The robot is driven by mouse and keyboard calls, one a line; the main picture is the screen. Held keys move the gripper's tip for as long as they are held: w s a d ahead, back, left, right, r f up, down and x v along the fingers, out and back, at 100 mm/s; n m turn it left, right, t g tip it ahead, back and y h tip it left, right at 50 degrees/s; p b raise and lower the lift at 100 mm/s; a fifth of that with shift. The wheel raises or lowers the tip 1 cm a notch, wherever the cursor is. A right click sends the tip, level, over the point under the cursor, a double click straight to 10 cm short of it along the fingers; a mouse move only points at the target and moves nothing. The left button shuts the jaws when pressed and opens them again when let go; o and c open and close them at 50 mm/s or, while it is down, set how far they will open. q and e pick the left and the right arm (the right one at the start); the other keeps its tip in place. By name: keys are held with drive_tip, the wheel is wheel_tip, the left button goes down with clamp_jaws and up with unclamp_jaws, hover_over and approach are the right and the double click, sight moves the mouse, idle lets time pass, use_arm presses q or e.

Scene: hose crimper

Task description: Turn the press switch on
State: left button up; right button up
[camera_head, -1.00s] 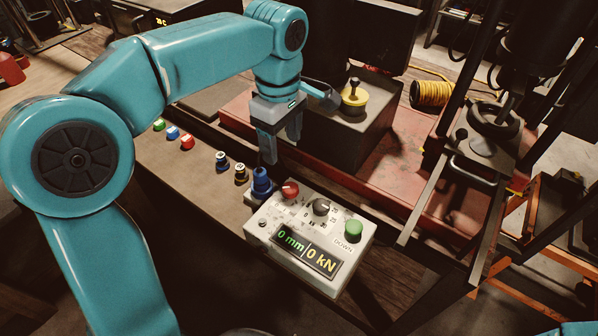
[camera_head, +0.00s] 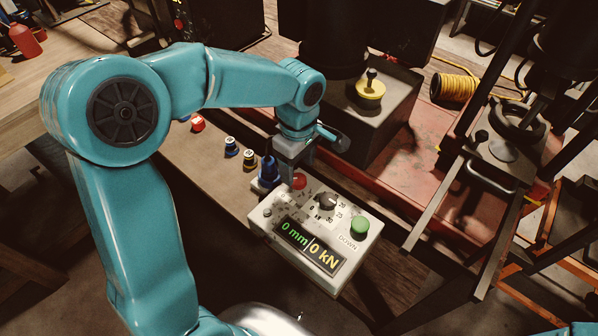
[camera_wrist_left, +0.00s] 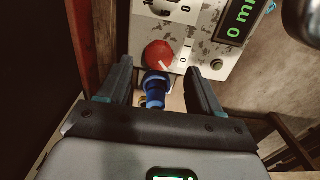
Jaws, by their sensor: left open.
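The white control box (camera_head: 318,235) has a red knob (camera_head: 299,181) at its far-left corner, a black dial (camera_head: 326,202) and a green button (camera_head: 360,225). Its display (camera_head: 308,246) reads 0 mm and 0 kN. My left gripper (camera_head: 290,168) is just behind the red knob in the head view. In the left wrist view it is open and empty, with one finger on each side of a blue stepped part (camera_wrist_left: 154,90). The red knob (camera_wrist_left: 159,54) shows just beyond the fingertips, beside I and 0 marks. My right gripper is not in view.
The blue part (camera_head: 269,171) stands close to the box's left corner. Small coloured pieces (camera_head: 232,147) stand on the wooden bench. A grey block with a yellow-and-black knob (camera_head: 370,88) stands behind, and a metal frame (camera_head: 470,205) stands to the right.

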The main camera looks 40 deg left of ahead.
sight(298, 178)
use_arm(q)
wheel_tip(298, 178, down, 3)
drive_tip(key=shift+a+r, duration=0.1)
drive_tip(key=shift+w+f, duration=0.1)
drive_tip(key=shift+f, duration=0.5)
drive_tip(key=c, duration=1.1)
drive_tip(key=shift+o, duration=0.2)
